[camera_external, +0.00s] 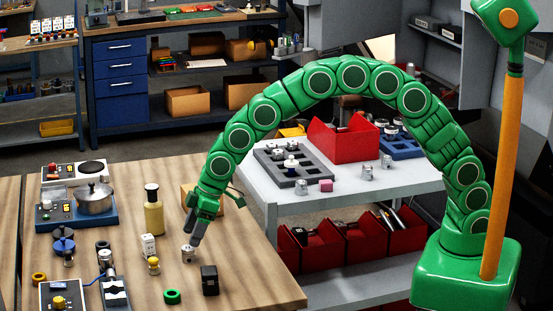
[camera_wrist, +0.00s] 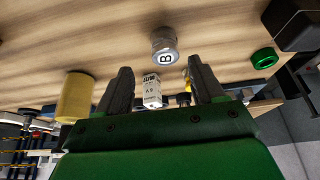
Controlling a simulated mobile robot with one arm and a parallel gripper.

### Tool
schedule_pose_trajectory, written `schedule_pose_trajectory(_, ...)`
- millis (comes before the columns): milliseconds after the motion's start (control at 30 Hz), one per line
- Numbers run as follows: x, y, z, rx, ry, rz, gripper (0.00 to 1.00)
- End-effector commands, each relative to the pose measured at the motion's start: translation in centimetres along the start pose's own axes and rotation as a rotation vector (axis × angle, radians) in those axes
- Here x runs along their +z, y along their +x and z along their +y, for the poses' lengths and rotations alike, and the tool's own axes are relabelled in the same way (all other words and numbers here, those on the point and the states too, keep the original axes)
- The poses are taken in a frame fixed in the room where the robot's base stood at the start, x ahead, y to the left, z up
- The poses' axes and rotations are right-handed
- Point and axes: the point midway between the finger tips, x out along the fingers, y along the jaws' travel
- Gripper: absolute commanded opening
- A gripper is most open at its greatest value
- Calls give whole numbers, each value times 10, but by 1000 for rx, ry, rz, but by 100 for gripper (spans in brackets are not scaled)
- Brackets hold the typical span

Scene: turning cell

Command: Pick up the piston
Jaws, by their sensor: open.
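A small silver cylinder, which looks like the piston (camera_external: 188,254), stands on the wooden table just below my gripper (camera_external: 194,236).
Close by stand a white labelled block (camera_external: 148,246), a small yellow-topped piece (camera_external: 154,266), a tall yellow cylinder (camera_external: 153,212), a black block (camera_external: 209,280) and a green ring (camera_external: 172,297). A grey cart with a red bin (camera_external: 343,140) stands behind.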

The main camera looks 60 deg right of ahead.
Motion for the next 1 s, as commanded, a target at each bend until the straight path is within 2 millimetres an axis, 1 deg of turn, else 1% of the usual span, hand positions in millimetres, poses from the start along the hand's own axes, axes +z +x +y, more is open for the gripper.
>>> schedule_pose_trajectory(233,1,13,-3,-1,0,-2,68)
schedule_pose_trajectory(500,3,46,-8,-1,1,-3,68)
schedule_pose_trajectory(600,2,53,-8,0,1,-1,68)
schedule_pose_trajectory(867,2,56,-8,0,1,0,68)
schedule_pose_trajectory(900,2,56,-8,0,1,0,66)
schedule_pose_trajectory(967,2,56,-8,0,0,0,57)
schedule_pose_trajectory(1000,2,56,-8,0,1,0,51)
